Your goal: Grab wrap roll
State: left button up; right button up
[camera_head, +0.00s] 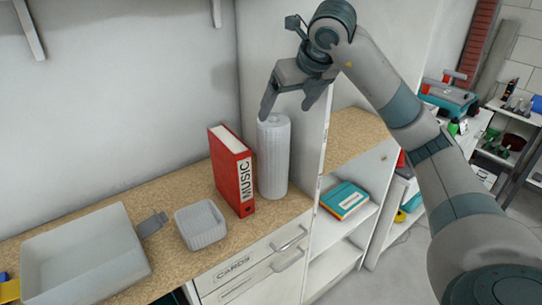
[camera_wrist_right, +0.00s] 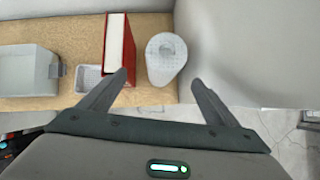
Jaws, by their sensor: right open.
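The wrap roll (camera_head: 273,160) is a white cylinder standing upright on the wooden counter, to the right of a red binder. In the right wrist view the roll (camera_wrist_right: 166,58) is seen from above, ahead of the fingertips and roughly between their lines. My right gripper (camera_head: 290,108) is open and empty, above and around the top of the roll as the head view shows it. Its fingers (camera_wrist_right: 160,80) also show in the wrist view. I cannot tell whether a finger touches the roll. My left gripper is not in view.
The red binder (camera_head: 231,170) labelled MUSIC stands close on the roll's left. A small grey basket (camera_head: 201,224) and a large grey bin (camera_head: 85,255) are farther left. A white cabinet side (camera_head: 312,150) rises close on the right. A wall is behind.

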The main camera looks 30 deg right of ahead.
aim_at(279, 125)
jog(key=shift+d+r, duration=0.2)
jog(key=shift+d, duration=0.2)
jog(key=p+x, duration=0.4)
jog(key=x, duration=0.7)
jog(key=shift+d+f, duration=0.1)
jog(key=shift+w+f, duration=0.2)
jog(key=shift+f, duration=0.25)
